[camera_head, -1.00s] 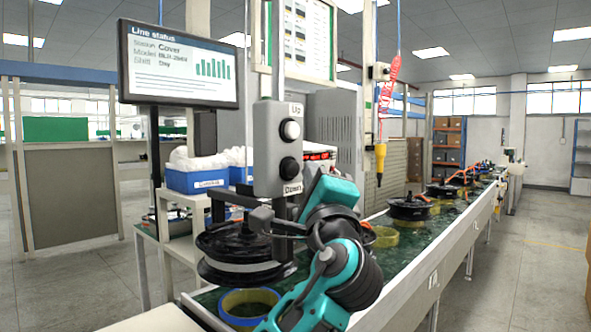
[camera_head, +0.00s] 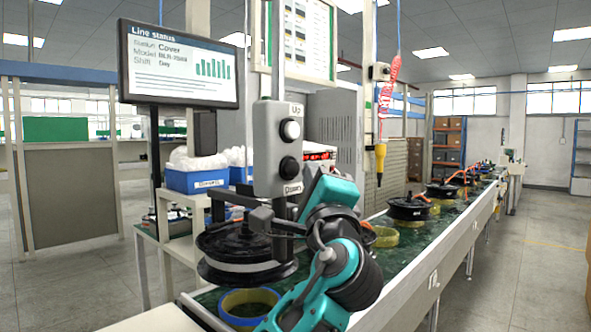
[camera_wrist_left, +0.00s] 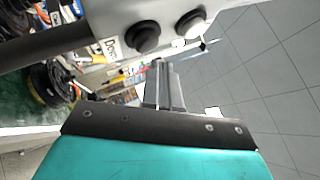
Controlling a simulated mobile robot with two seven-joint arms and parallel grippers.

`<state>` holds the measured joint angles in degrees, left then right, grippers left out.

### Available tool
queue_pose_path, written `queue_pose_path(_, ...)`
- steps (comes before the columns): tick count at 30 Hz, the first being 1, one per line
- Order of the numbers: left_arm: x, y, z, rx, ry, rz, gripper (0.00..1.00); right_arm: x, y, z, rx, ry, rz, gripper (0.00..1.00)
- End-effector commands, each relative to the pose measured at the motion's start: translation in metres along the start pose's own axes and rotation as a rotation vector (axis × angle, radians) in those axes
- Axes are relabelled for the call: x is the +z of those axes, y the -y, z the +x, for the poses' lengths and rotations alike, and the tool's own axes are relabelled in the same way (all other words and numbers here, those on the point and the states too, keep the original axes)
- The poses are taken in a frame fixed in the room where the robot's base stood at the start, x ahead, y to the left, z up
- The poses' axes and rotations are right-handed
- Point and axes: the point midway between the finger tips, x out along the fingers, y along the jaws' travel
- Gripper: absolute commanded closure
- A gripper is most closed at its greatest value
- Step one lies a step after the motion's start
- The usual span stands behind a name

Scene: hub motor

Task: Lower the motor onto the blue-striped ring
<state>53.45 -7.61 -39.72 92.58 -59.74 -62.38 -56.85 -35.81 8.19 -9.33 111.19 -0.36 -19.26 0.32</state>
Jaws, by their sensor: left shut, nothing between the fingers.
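The black hub motor (camera_head: 240,252) hangs level under the hoist, at the lower left of middle in the head view. The yellow ring with a blue stripe (camera_head: 248,306) lies below it on the green conveyor, with a small gap between them. The grey control box (camera_head: 278,150) has a pale Up button (camera_head: 291,130) and a dark Down button (camera_head: 290,168). My left gripper (camera_wrist_left: 160,68) is shut and empty, with its fingertips close to the box's lower end by the Down button (camera_wrist_left: 143,39); I cannot tell whether they touch. My right gripper is out of view.
More motors (camera_head: 408,208) and yellow rings (camera_head: 385,237) stand farther along the conveyor (camera_head: 425,248). Blue bins (camera_head: 197,180) with white bags stand behind the motor. A status screen (camera_head: 180,64) is at the upper left. Free floor lies to the right.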

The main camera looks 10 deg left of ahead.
Motion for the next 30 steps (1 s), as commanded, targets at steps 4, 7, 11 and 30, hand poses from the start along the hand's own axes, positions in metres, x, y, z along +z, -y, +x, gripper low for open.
queue_pose_path(4, 0.0, 0.0, 0.0, 0.0, 0.0, 0.0, 1.0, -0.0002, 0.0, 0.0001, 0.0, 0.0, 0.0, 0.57)
queue_pose_path(7, 0.0003, -0.0002, 0.0004, 0.0, 0.0, 0.0, 1.0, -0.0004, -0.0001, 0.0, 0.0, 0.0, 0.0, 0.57)
queue_pose_path(11, 0.0023, -0.002, 0.0031, 0.001, 0.001, 0.001, 1.0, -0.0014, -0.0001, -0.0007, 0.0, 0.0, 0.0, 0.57)
queue_pose_path(30, 0.0051, -0.0052, 0.007, 0.0, 0.0, 0.001, 1.0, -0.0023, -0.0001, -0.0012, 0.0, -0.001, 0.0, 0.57)
